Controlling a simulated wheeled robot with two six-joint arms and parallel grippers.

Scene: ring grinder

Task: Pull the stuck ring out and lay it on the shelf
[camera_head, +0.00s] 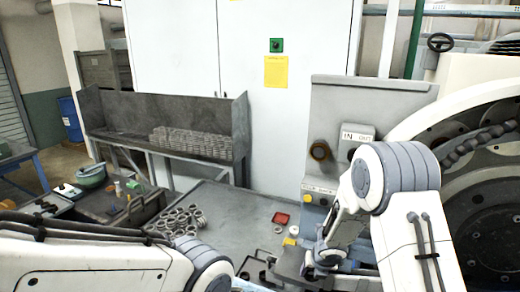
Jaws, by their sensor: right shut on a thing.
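My right gripper (322,262) is low at centre right, at the front of the grinder. It is shut on a ring, which is mostly hidden by the fingers and wrist, so I cannot tell whether it is free of the machine. The dark grey shelf (118,112) with raised back and side walls stands at the back left, against a white cabinet. Rows of stacked rings (190,141) sit on it. My left arm reaches in along the bottom left, and its gripper fingers are not visible.
A grey control panel (330,110) rises beside the grinder.

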